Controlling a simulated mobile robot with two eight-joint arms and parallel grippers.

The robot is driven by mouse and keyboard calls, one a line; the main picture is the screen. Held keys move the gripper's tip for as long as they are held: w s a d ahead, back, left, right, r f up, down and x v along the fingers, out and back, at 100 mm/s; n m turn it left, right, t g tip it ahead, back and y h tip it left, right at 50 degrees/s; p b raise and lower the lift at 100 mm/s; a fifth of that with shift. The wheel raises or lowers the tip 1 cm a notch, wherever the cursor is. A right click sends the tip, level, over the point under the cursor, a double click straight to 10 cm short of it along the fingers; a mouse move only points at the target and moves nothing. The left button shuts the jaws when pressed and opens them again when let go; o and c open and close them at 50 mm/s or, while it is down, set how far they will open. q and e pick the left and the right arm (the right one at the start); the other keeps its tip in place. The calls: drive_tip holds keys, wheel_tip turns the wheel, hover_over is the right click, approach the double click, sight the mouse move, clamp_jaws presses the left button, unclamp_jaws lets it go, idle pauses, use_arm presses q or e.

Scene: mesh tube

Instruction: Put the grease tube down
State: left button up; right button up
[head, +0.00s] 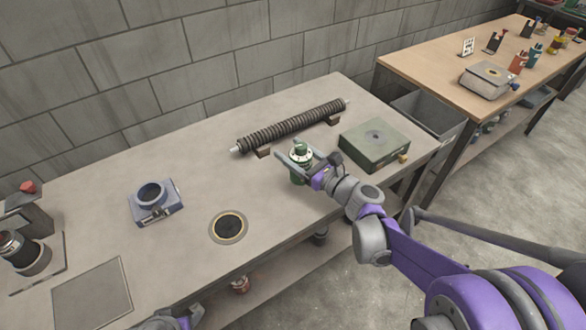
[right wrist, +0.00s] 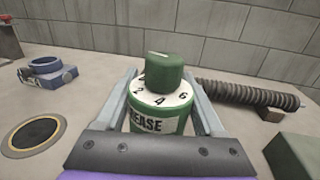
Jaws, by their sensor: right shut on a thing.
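The grease tube (head: 299,174) is a green cylinder with a white numbered dial and a green cap. It stands upright between the fingers of my right gripper (head: 297,160), which is shut on it. In the right wrist view the tube (right wrist: 160,100) shows the word "EASE" on its label, and the right gripper's fingers (right wrist: 162,115) lie on both sides of it. The tube is over the grey workbench (head: 200,180); I cannot tell whether its base touches the top. My left gripper (head: 185,318) is only partly in view at the bottom edge.
A ribbed dark roller (head: 290,127) lies on brackets behind the tube. A green block (head: 374,140) is to its right. A round black-centred disc (head: 228,227) and a blue clamp-like fixture (head: 154,200) are to the left. The bench between disc and roller is clear.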

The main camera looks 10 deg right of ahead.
drive_tip(key=shift+f+b, duration=0.5)
drive_tip(key=shift+f, duration=1.8)
drive_tip(key=shift+f, duration=0.15)
drive_tip(key=o, duration=1.5)
drive_tip(key=shift+s+d+r, duration=0.15)
drive_tip(key=shift+s+r, duration=0.05)
drive_tip(key=shift+s, duration=0.05)
drive_tip(key=v, duration=1.1)
drive_tip(key=shift+s+d+f, duration=0.1)
drive_tip(key=shift+s+d, duration=0.05)
drive_tip(key=shift+s, duration=0.05)
